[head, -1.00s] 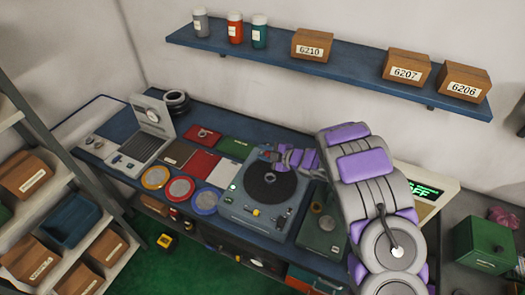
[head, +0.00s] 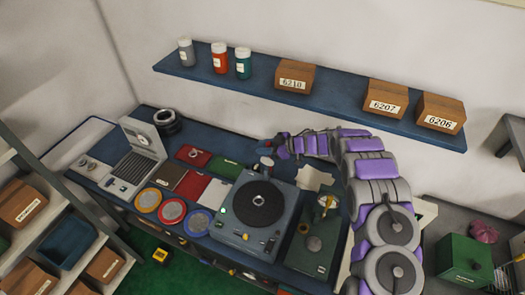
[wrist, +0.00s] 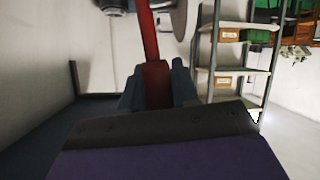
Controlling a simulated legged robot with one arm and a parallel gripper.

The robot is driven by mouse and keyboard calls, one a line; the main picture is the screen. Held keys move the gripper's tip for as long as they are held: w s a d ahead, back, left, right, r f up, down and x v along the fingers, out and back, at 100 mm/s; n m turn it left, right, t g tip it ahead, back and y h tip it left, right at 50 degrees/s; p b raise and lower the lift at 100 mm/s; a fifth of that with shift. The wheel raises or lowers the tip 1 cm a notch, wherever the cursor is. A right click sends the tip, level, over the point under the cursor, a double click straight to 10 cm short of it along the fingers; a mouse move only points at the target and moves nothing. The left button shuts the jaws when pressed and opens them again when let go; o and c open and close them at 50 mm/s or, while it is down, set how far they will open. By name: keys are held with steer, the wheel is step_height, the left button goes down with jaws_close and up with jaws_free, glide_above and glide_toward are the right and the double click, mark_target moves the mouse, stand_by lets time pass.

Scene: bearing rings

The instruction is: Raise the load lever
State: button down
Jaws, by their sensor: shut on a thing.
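The load lever (wrist: 152,50) is a red bar that runs up between my fingers in the wrist view. My gripper (wrist: 156,88) is shut on it. In the head view my gripper (head: 279,144) is at the back edge of the grey test machine (head: 229,229), raised above its top. A small red part of the lever (head: 266,144) shows just left of my fingers. The machine has a black round platter (head: 257,203) and a lit green lamp. My fingers hide much of the lever's grip.
A blue wall shelf (head: 340,96) with boxes and bottles runs above the bench. Red, yellow and blue ringed trays (head: 172,212) lie left of the machine. A green fixture (head: 312,245) stands to its right. A laptop-like device (head: 138,160) is at the bench's left.

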steer(key=w, duration=0.1)
steer(key=w+d+m, duration=0.1)
steer(key=w, duration=0.1)
steer(key=shift+w+d+g+b, duration=0.1)
steer(key=shift+d+g+b, duration=0.1)
steer(key=shift+g+b, duration=0.2)
stand_by(0.4)
steer(key=c, duration=1.2)
jaws_free()
steer(key=shift+w, duration=0.1)
steer(key=shift+o, duration=1.3)
steer(key=shift+w+y, duration=0.2)
steer(key=shift+y, duration=0.1)
steer(key=shift+s+d+r, duration=0.1)
steer(key=shift+s, duration=0.1)
